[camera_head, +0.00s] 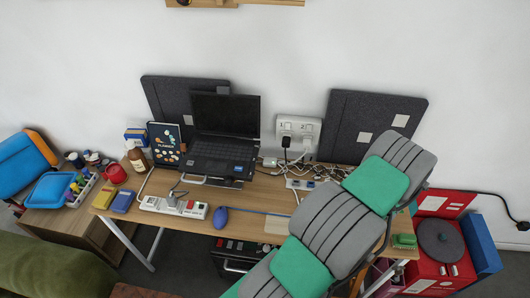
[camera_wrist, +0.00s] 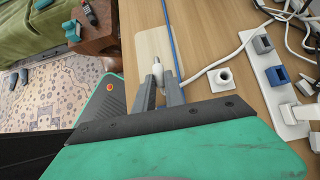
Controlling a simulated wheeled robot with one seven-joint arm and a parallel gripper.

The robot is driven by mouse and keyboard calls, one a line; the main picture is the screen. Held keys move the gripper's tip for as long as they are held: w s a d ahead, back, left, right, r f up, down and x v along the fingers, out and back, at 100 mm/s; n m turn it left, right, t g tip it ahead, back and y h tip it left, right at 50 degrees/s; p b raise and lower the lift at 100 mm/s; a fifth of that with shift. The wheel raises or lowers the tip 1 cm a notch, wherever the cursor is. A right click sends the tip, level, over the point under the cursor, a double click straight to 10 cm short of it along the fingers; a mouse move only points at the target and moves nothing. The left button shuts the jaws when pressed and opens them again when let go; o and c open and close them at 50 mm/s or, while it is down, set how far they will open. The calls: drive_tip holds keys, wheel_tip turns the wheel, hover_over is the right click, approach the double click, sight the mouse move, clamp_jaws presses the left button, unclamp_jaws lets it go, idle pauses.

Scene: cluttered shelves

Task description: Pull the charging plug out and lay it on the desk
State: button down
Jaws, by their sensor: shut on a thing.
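In the wrist view, my gripper (camera_wrist: 158,82) points down over the wooden desk (camera_wrist: 205,20). Its two grey fingers are shut on a small white charging plug (camera_wrist: 157,70), whose tip sticks out beyond them. The plug appears over or close to a pale rectangular pad (camera_wrist: 152,45); I cannot tell whether it touches it. A white cable (camera_wrist: 206,67) runs from near the fingers to the upper right. In the head view the pad (camera_head: 277,226) shows beside my grey and green arm, which hides my gripper and the plug.
A white power strip (camera_wrist: 270,75) with grey and blue plugs lies to the right, and a small white socket piece (camera_wrist: 225,78) stands nearer.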

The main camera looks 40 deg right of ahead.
drive_tip(key=shift+f, duration=0.1)
idle(0.3)
drive_tip(key=shift+f+b, duration=0.7)
drive_tip(key=shift+f, duration=0.3)
drive_tip(key=c, duration=1.3)
unclamp_jaws()
drive_tip(key=shift+c, duration=0.2)
drive_tip(key=b+v, duration=0.1)
drive_tip(key=v, duration=0.7)
drive_tip(key=shift+f, duration=0.1)
